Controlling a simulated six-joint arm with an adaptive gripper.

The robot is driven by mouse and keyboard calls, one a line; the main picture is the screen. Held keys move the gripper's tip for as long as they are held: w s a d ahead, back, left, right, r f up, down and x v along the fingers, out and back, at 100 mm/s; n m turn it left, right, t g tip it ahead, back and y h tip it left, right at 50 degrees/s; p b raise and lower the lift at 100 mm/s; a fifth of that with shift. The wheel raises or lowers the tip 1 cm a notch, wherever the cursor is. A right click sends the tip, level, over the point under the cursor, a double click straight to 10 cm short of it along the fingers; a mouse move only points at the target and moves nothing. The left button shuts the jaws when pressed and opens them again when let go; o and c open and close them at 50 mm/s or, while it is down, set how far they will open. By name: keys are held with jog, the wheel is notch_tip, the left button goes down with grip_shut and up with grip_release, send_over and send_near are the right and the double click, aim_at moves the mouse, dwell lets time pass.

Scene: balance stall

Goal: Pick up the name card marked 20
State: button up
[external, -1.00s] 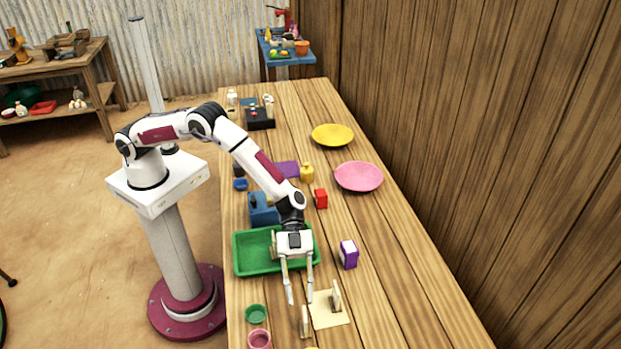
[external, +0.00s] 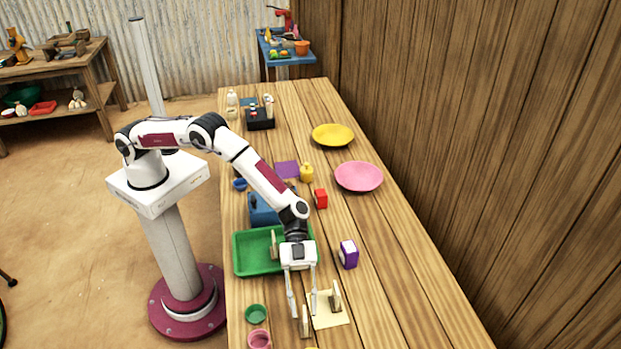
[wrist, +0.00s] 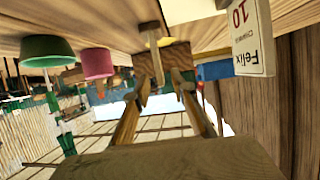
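Small upright name cards stand near the front of the table: one (external: 336,295) on the square cream mat (external: 332,317) and one (external: 304,322) just left of it. Another thin upright piece (external: 274,244) stands at the green tray. I cannot read any marking in the external view. The tilted wrist view shows one card (wrist: 253,38) reading "Felix" and 10; I see no 20. My gripper (external: 304,309) points down with its fingers apart and nothing visibly held, just above and behind the left card. In the wrist view a wooden piece (wrist: 155,45) shows beyond the fingertips (wrist: 164,90).
The green tray (external: 240,268) lies behind my gripper. A green cup (external: 255,314) and a pink cup (external: 259,340) stand to the left. A purple-and-white box (external: 348,254) stands to the right. The table's right side is clear near the front.

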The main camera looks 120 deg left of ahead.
aim_at(305, 323)
jog(key=shift+x, duration=1.35)
jog(key=shift+r, duration=0.1)
grip_shut()
